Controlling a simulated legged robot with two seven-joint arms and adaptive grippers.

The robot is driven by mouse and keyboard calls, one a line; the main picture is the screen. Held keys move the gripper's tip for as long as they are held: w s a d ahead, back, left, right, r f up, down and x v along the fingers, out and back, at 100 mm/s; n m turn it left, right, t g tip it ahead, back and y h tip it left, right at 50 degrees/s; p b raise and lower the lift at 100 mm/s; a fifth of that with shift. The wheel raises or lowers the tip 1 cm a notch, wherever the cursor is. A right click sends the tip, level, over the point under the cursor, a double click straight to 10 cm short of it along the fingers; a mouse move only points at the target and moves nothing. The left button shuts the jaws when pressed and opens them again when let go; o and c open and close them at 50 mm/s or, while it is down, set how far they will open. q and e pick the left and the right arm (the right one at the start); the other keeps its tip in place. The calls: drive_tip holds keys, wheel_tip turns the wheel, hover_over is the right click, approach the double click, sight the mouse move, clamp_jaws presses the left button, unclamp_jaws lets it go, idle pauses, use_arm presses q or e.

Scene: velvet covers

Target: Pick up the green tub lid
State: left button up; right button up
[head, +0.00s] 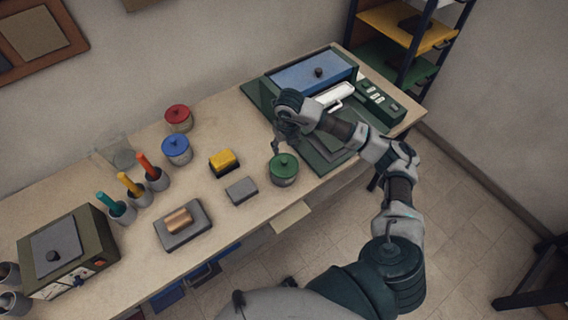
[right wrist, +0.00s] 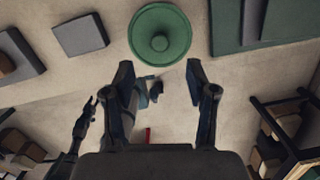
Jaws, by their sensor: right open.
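The green tub lid (head: 284,162) is round with a small dark green knob. It sits on a grey tub (head: 285,179) near the front edge of the table. In the right wrist view the lid (right wrist: 160,33) shows from above, just beyond the open fingertips. My right gripper (head: 278,146) is above and just behind the lid, apart from it, with its fingers pointing down. In the right wrist view my right gripper (right wrist: 159,70) is open, with nothing held between its fingers.
A blue-lidded tub (head: 177,148) and a red-lidded tub (head: 179,116) stand further left. A yellow-topped block (head: 224,161) and a grey block (head: 241,190) lie left of the green-lidded tub. A green board (head: 322,158) is close on its right. Bare table lies between.

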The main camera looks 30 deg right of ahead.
hover_over(285, 160)
wheel_tip(285, 160, down, 4)
drive_tip(key=shift+a+f, duration=0.1)
drive_tip(key=shift+a, duration=0.05)
drive_tip(key=shift+f, duration=0.25)
drive_tip(key=f, duration=0.1)
drive_tip(key=f+p, duration=0.1)
drive_tip(key=f, duration=0.2)
drive_tip(key=shift+d+f+p, duration=0.35)
drive_tip(key=shift+p, duration=0.05)
drive_tip(key=shift+w+a+f, duration=0.1)
drive_tip(key=shift+f, duration=0.15)
drive_tip(key=shift+a, duration=0.35)
drive_tip(key=shift+c, duration=0.7)
drive_tip(key=c, duration=0.8)
use_arm(q)
drive_tip(key=shift+a+r, duration=0.2)
drive_tip(key=shift+r, duration=0.3)
drive_tip(key=shift+a+r, duration=0.2)
drive_tip(key=shift+r, duration=0.3)
use_arm(e)
clamp_jaws()
drive_tip(key=shift+d, duration=0.2)
